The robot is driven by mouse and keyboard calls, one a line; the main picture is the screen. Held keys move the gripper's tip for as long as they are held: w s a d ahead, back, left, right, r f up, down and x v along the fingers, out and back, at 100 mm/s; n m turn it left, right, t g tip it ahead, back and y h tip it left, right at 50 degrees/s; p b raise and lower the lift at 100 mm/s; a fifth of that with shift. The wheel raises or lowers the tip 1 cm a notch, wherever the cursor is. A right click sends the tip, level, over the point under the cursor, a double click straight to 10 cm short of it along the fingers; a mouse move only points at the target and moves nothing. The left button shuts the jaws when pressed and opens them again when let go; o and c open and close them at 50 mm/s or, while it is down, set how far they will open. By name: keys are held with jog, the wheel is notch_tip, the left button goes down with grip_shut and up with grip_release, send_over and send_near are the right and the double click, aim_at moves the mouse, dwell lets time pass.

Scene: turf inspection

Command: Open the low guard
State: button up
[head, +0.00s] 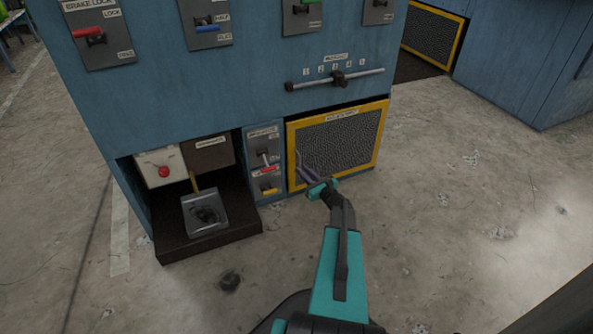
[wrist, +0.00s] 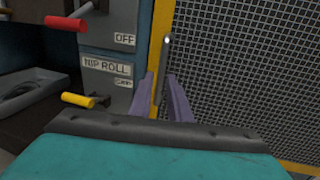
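The low guard (head: 345,140) is a dark mesh panel in a yellow frame, low on the front of the blue cabinet. It looks shut, lying in line with the cabinet front. In the wrist view its mesh (wrist: 250,70) fills the right side. A thin grey upright handle (wrist: 166,50) stands by the left strip of its frame. My gripper (head: 304,167) is at the guard's lower left. In the wrist view its two purple fingers (wrist: 161,80) are apart, with the handle's lower part between them. I cannot tell whether they touch it.
Left of the guard is a narrow switch panel with a red lever (head: 265,168) and a yellow lever (head: 270,190), close to my gripper. A pedal (head: 205,215) sits further left. A slider bar (head: 335,80) runs above. The concrete floor at right is clear.

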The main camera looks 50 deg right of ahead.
jog(key=shift+w+d+b, duration=0.2)
jog(key=shift+w, duration=0.8)
jog(key=shift+w+d+b, duration=0.15)
jog(key=shift+w+b, duration=0.05)
jog(key=shift+w, duration=0.75)
